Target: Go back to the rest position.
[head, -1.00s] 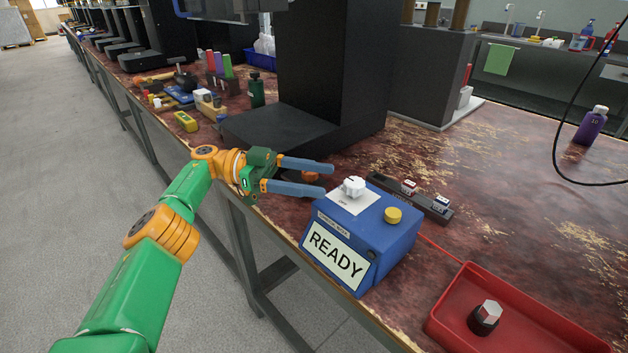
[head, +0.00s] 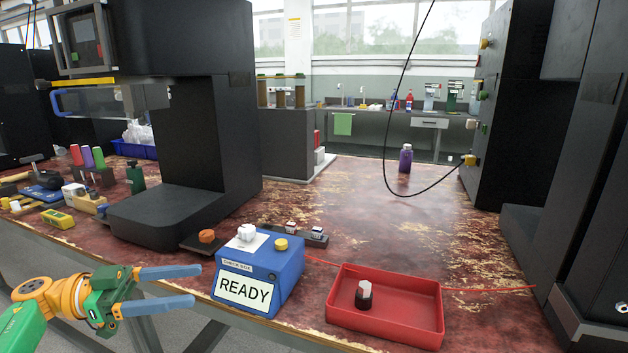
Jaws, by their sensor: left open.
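My left gripper (head: 193,287) is at the lower left of the head view, its two blue fingers apart and nothing between them. It is in front of the bench edge, to the left of the blue check box (head: 272,271). The box has a READY sign on its front, a white knob (head: 247,232) and a yellow button (head: 281,244) on top. The fingertips look close to the box's left side; I cannot tell the exact gap. My right gripper is not in view.
A red tray (head: 433,313) holding a dark cylinder with a pale top (head: 363,294) stands right of the box. A black machine (head: 213,120) rises behind, another (head: 575,150) at the right. A purple bottle (head: 405,159) stands farther back. The bench middle is mostly clear.

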